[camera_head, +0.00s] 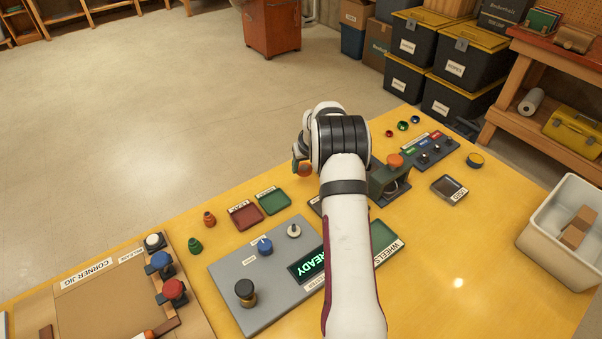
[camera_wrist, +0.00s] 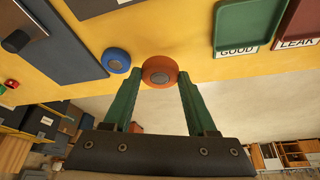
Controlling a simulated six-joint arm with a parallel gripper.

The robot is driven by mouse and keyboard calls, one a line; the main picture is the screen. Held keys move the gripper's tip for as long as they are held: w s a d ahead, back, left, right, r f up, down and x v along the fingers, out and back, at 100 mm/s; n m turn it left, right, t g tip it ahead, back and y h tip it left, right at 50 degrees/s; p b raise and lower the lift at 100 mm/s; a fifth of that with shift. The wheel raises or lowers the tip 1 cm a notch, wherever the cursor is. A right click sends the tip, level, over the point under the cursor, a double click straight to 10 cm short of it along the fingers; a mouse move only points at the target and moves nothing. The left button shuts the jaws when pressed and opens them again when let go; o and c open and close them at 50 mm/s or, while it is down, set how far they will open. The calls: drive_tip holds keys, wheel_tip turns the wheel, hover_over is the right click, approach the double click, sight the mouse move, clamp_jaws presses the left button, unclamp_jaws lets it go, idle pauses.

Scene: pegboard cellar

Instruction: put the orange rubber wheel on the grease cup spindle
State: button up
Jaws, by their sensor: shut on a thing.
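The orange rubber wheel (camera_wrist: 158,72), with a dark grey hub, sits between the green fingertips in the wrist view. My gripper (camera_wrist: 157,77) is shut on it. In the head view the wheel (camera_head: 304,170) shows as a small orange patch beside my wrist, which hides most of the fingers. A dark panel (camera_head: 430,152) with several dark pegs and red, green and blue labels stands to the right of my wrist. The labels are too small to read, so I cannot tell which peg is the grease cup spindle. The wheel is apart from that panel.
A blue wheel (camera_wrist: 117,60) lies on the yellow table. A red tray (camera_head: 245,215) and a green tray (camera_head: 273,202) lie left of my arm. A grey console (camera_head: 222,272) with knobs lies in front. A white bin (camera_head: 535,232) stands at right; the table's right front is clear.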

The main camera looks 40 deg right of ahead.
drive_tip(key=s+d+r, duration=0.5)
drive_tip(key=s+r, duration=0.1)
drive_tip(key=s, duration=0.2)
drive_tip(key=shift+s+d+f, duration=0.1)
drive_tip(key=shift+s+f, duration=0.3)
drive_tip(key=shift+f, duration=0.8)
drive_tip(key=shift+s+d+f, duration=0.1)
drive_tip(key=shift+s+f, duration=0.35)
drive_tip(key=shift+f, duration=0.8)
drive_tip(key=shift+s+d+f, duration=0.1)
drive_tip(key=shift+s+f, duration=0.3)
drive_tip(key=shift+f, duration=0.8)
drive_tip(key=shift+f, duration=0.9)
drive_tip(key=o, duration=1.4)
drive_tip(key=shift+o, duration=0.3)
drive_tip(key=shift+o, duration=0.5)
wheel_tip(320, 180, up, 7)
